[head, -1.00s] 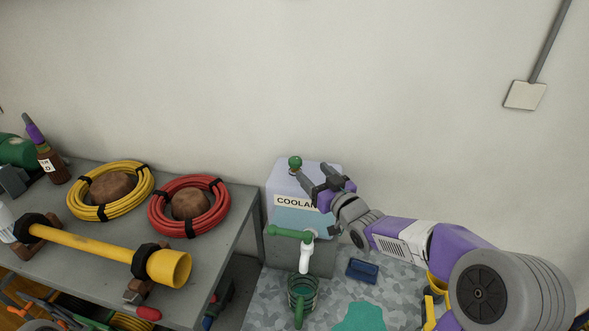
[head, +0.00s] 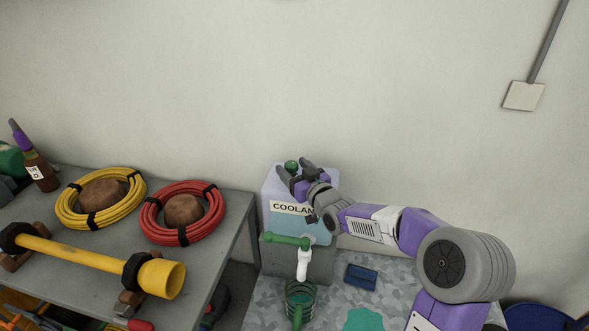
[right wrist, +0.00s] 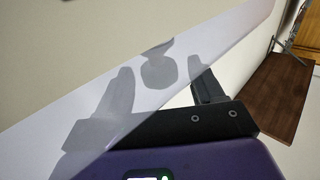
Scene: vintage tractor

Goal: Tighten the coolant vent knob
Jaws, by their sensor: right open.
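The green vent knob (head: 291,166) stands on top of the whitish coolant container (head: 270,197), which has a "COOLANT" label and bluish liquid showing low down. My right gripper (head: 293,171) is open at the container's top, with its fingertips close to either side of the knob in the head view. I cannot tell whether they touch it. In the right wrist view, one dark finger (right wrist: 205,88) shows beside the pale container surface (right wrist: 215,38). Grey shapes of two fingers with a rounded knob shape between them show on that surface. My left gripper is not in view.
A green-handled tap (head: 290,241) sticks out below the container, above a green mug (head: 301,296). A blue block (head: 361,276) lies to the right. A grey table (head: 222,238) at left bears red (head: 182,240) and yellow coils (head: 73,222).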

